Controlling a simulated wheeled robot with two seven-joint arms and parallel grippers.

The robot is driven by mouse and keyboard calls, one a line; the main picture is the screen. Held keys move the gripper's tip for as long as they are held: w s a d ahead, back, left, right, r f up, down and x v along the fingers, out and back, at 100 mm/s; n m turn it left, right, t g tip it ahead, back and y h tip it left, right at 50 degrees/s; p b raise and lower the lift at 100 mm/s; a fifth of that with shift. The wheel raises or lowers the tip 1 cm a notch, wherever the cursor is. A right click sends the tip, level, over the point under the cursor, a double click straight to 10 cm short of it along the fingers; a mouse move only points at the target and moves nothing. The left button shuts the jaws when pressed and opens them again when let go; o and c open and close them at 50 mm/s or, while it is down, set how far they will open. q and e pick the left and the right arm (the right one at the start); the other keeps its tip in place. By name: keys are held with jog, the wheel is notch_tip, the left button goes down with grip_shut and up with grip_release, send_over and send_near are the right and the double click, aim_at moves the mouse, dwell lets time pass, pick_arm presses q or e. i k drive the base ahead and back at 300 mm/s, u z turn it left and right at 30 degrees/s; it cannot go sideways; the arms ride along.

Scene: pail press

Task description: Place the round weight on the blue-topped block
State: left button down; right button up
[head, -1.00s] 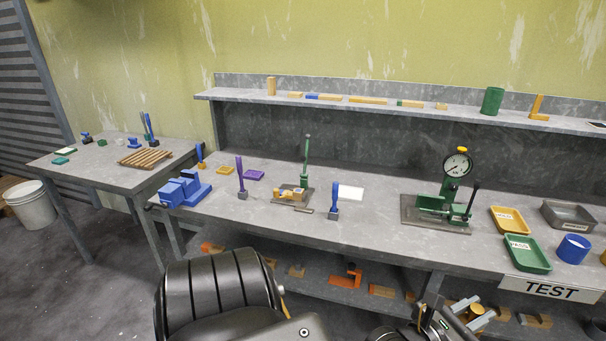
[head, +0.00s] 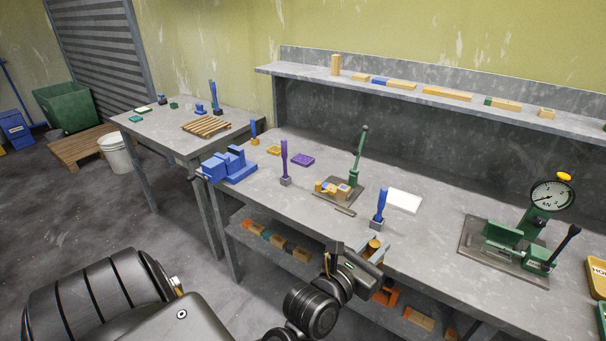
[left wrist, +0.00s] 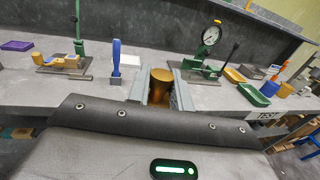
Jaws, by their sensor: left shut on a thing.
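The round weight (head: 374,246) is a small brass-coloured cylinder. My left gripper (head: 372,252) is shut on it at the front edge of the workbench, and the hand hides its lower part. In the left wrist view the weight (left wrist: 160,86) stands upright between the two grey fingers. A tan block with a blue patch on top (head: 343,190) sits on the base plate of the green lever press, behind and left of my gripper. It looks like the blue-topped block, but it is small in view. My right gripper is not in view.
A blue-handled tool (head: 380,208) stands close behind my left gripper, beside a white sheet (head: 404,201). A purple-handled tool (head: 284,165) and a blue vice (head: 230,165) stand further left. A green dial press (head: 515,240) stands right. The lever press handle (head: 360,150) rises behind its blocks.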

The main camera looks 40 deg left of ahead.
aim_at(343, 187)
jog(key=u, duration=0.25)
jog(key=i, duration=1.1)
jog(key=u, duration=0.05)
